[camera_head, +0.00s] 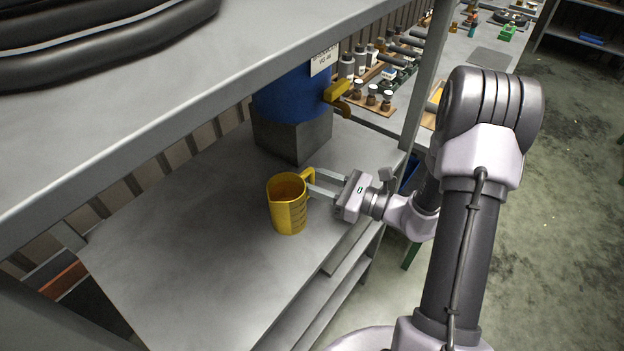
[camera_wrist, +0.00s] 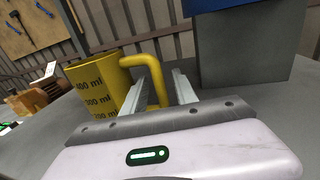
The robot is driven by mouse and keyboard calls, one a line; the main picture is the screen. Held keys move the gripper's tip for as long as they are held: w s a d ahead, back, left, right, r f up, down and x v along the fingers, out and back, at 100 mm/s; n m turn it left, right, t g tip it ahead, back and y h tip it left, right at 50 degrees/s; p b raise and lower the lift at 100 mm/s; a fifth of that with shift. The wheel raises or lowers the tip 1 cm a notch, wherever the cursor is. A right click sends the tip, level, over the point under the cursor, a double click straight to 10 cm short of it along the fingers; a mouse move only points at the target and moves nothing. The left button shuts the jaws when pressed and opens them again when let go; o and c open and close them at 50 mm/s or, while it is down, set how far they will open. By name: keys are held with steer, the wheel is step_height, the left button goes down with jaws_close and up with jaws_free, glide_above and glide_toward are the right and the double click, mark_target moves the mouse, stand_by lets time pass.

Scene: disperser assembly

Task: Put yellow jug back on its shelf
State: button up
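The yellow jug (camera_head: 288,208) stands upright on the grey metal shelf (camera_head: 200,255), in front of a blue drum. In the wrist view the jug (camera_wrist: 98,88) shows black volume marks, and its yellow handle (camera_wrist: 157,75) points toward my gripper. My gripper (camera_head: 322,183) reaches in from the right at handle height. Its two fingers (camera_wrist: 167,88) are apart, with the handle's upright part between them. I see a gap beside the handle, so the gripper looks open. The handle's lower end is hidden behind the gripper body.
The blue drum (camera_head: 290,92) with a yellow tap (camera_head: 337,92) sits on a grey block (camera_head: 292,135) behind the jug. An upper shelf (camera_head: 190,110) overhangs the left side. A metal post (camera_head: 425,75) stands right of the drum. The shelf's front left is clear.

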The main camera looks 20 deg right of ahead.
steer(key=shift+r, duration=0.1)
steer(key=shift+s+d+r, duration=0.15)
steer(key=shift+s+d, duration=0.05)
steer(key=shift+d, duration=0.1)
steer(key=p+v, duration=0.2)
steer(key=v, duration=0.9)
steer(key=s+a+r+n+g+h, duration=0.1)
steer(key=s+a+r+n+g, duration=0.3)
steer(key=a+n+g, duration=0.25)
steer(key=s+a+r+n+g+h, duration=0.1)
steer(key=s+a+r+n+g, duration=0.2)
steer(key=s+a+n+g, duration=0.25)
steer(key=s+a+r+n+t+h+b, duration=0.2)
steer(key=s+r+n+t+h, duration=0.3)
steer(key=n+h, duration=0.4)
steer(key=shift+r+n+t, duration=0.3)
steer(key=shift+r+n, duration=0.05)
steer(key=shift+n, duration=0.25)
